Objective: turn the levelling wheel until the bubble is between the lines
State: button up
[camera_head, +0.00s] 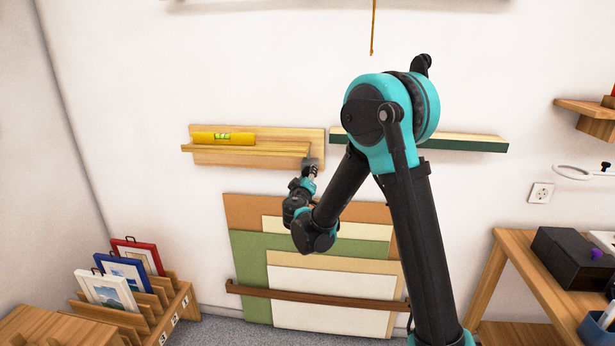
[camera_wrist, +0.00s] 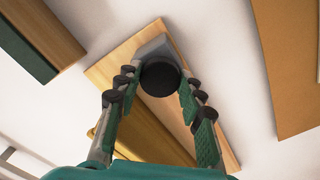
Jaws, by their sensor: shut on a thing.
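A yellow spirit level (camera_head: 222,138) rests on the wooden ledge (camera_head: 250,149) of a wall-mounted wooden board at the left. Its greenish vial shows near its middle, but the bubble is too small to place between lines. My gripper (camera_head: 311,168) is at the right end of that ledge. In the wrist view, the dark round levelling wheel (camera_wrist: 160,78) sits at the end of the board, on a grey mount. My gripper (camera_wrist: 158,95) has a finger on each side of the wheel, shut on it.
A green-fronted shelf (camera_head: 450,143) is on the wall just right of the board. Large coloured sheets (camera_head: 330,290) stand below behind a dark wooden rail. A rack with framed prints (camera_head: 125,280) is at lower left. A wooden table (camera_head: 520,270) with a black box is at right.

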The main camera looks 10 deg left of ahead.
jog(key=o, duration=1.2)
jog(key=shift+c, duration=0.2)
jog(key=shift+s, duration=0.1)
jog(key=s, duration=1.1)
jog(key=shift+s+a, duration=0.2)
jog(key=shift+s, duration=0.2)
